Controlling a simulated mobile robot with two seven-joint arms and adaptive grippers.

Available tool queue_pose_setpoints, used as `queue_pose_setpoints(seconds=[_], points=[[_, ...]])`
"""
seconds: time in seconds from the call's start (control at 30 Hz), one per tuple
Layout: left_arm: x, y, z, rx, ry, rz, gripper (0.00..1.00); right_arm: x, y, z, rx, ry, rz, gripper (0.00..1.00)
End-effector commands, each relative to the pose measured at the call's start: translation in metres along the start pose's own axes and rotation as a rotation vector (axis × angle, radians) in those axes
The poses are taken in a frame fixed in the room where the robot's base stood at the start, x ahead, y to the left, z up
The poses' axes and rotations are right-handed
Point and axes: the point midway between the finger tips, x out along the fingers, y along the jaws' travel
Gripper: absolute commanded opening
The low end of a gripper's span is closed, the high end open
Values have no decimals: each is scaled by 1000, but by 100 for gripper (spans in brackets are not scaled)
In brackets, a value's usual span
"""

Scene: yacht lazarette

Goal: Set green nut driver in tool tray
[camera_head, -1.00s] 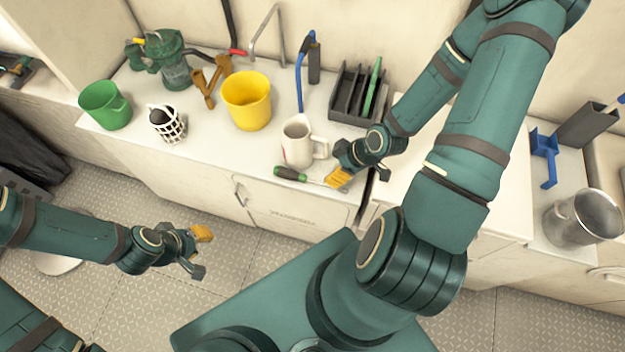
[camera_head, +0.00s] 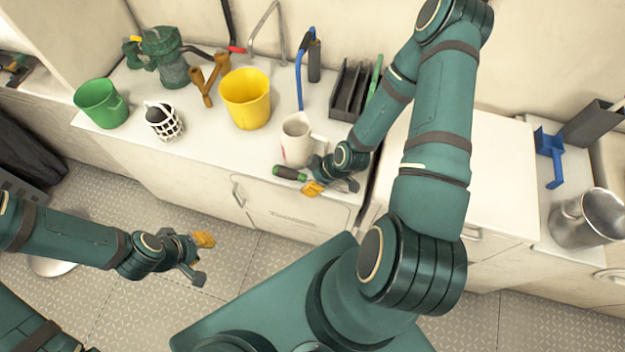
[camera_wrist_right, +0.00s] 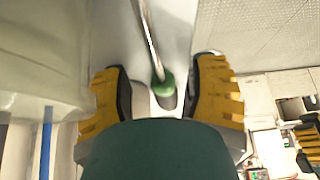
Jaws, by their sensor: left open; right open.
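The green nut driver (camera_head: 289,173) lies on the counter near its front edge, in front of the white mug; its shaft is mostly hidden by my right gripper. My right gripper (camera_head: 315,179) is open beside the handle. In the right wrist view, the driver's metal shaft (camera_wrist_right: 150,40) and green part (camera_wrist_right: 163,86) show between the two yellow-padded fingers, with gaps on both sides. The black slotted tool tray (camera_head: 350,88) stands at the back of the counter, partly hidden by my right arm. A green tool stands in it. My left gripper (camera_head: 202,259) is open and empty above the floor.
A white mug (camera_head: 297,140) stands close behind the driver. A blue-handled tool (camera_head: 301,75) is left of the tray.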

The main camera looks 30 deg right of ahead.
Motion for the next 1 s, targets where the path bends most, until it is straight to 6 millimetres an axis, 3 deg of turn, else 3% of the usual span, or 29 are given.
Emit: queue_pose_setpoints(seconds=[0.2,0.23,0.4,1.0], points=[[0,0,0,0,0,0,34,0,0,0,0,0,0,60],[0,0,0,0,0,0,34,0,0,0,0,0,0,55],[0,0,0,0,0,0,34,0,0,0,0,0,0,0],[-1,0,0,0,1,0,34,-4,0,-3,0,0,0,0]])
